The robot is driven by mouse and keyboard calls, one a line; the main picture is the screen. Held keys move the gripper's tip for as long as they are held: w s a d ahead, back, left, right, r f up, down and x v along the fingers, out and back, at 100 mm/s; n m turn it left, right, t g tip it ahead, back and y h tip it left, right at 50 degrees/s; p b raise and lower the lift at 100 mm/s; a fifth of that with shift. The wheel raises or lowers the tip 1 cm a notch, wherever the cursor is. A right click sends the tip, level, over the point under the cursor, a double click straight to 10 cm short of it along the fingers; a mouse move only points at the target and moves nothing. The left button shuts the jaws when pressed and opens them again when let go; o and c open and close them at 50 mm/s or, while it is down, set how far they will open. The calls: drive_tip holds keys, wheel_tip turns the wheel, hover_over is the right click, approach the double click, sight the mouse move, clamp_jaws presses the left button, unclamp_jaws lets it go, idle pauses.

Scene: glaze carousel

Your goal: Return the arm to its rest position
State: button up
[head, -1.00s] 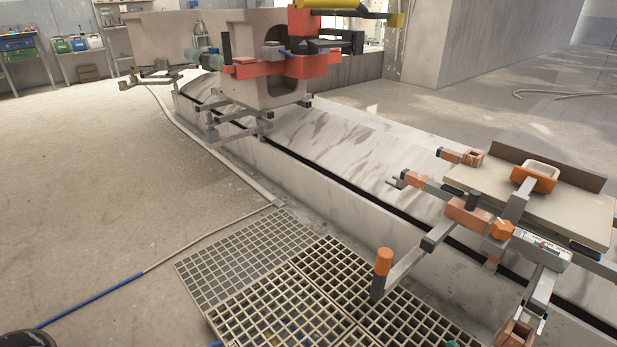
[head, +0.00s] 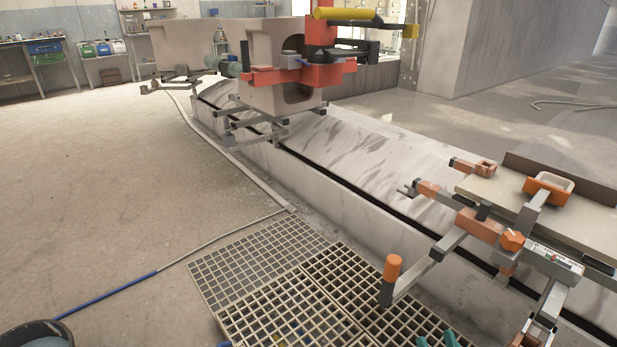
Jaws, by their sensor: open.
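Two teal fingertips of my gripper (head: 437,340) show at the bottom edge, right of centre, over the floor grating. They stand apart, with nothing visible between them. The rest of my gripper and my arm are below the picture and hidden.
Floor gratings (head: 262,262) lie in front of a long low curved plinth (head: 365,150). A fixture with an orange-capped post (head: 393,268) and a board (head: 490,197) stands at the right. A large beige block with red clamps (head: 262,75) is behind. A bucket (head: 38,333) sits at bottom left. Left floor is open.

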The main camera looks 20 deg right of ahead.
drive_tip(key=s+a+f+g+y+p, duration=0.1)
drive_tip(key=s+a+f+g, duration=0.35)
drive_tip(key=g, duration=0.95)
drive_tip(key=s+a+r+n+g+y, duration=0.2)
drive_tip(key=s+a+g, duration=0.5)
drive_tip(key=s, duration=0.6)
wheel_tip(320, 180, up, 38)
drive_tip(key=p, duration=3.8)
drive_tip(key=shift+s+g+p, duration=0.3)
drive_tip(key=shift+p, duration=0.05)
drive_tip(key=shift+a, duration=0.1)
drive_tip(key=shift+c, duration=0.2)
